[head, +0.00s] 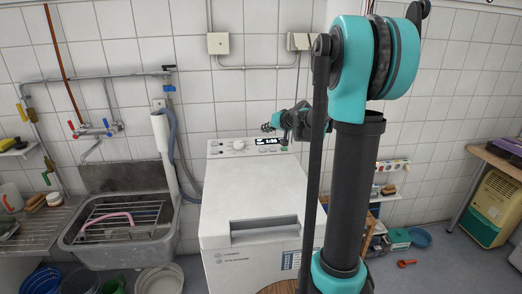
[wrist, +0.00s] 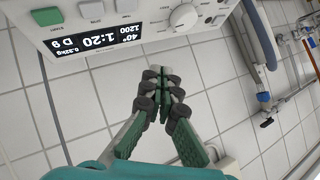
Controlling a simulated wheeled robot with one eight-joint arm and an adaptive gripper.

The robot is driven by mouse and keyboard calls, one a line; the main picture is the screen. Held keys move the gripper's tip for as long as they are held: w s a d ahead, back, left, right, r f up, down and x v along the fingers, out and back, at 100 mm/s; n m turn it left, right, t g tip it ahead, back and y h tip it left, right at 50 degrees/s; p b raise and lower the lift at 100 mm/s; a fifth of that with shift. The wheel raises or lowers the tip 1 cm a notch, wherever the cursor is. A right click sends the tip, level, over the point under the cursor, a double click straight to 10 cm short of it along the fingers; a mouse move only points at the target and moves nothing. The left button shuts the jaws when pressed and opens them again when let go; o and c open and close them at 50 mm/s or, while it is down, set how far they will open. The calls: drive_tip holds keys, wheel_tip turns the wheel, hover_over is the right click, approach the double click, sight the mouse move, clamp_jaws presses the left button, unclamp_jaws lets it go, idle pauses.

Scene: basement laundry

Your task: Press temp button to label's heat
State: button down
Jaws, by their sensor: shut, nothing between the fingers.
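The white washing machine (head: 245,205) stands in the middle of the head view, with its control panel along the back top. My gripper (wrist: 163,80) is shut and empty, apart from the panel; in the head view my gripper (head: 268,127) is just above the display.
A steel sink (head: 120,245) with a rack is left of the machine. A grey hose (wrist: 262,45) and tap are at the right in the wrist view. Tiled wall is behind.

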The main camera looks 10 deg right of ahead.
sight(263, 150)
drive_tip(key=shift+w+f, duration=0.4)
drive_tip(key=shift+f, duration=1)
drive_tip(key=shift+w+f, duration=0.4)
drive_tip(key=shift+f, duration=1.05)
drive_tip(key=shift+w+f, duration=0.4)
drive_tip(key=shift+f, duration=1)
drive_tip(key=shift+w+f, duration=0.15)
drive_tip(key=shift+f, duration=0.2)
drive_tip(key=shift+w+f, duration=0.1)
drive_tip(key=shift+f, duration=0.25)
drive_tip(key=shift+s+r, duration=0.25)
drive_tip(key=shift+r, duration=0.5)
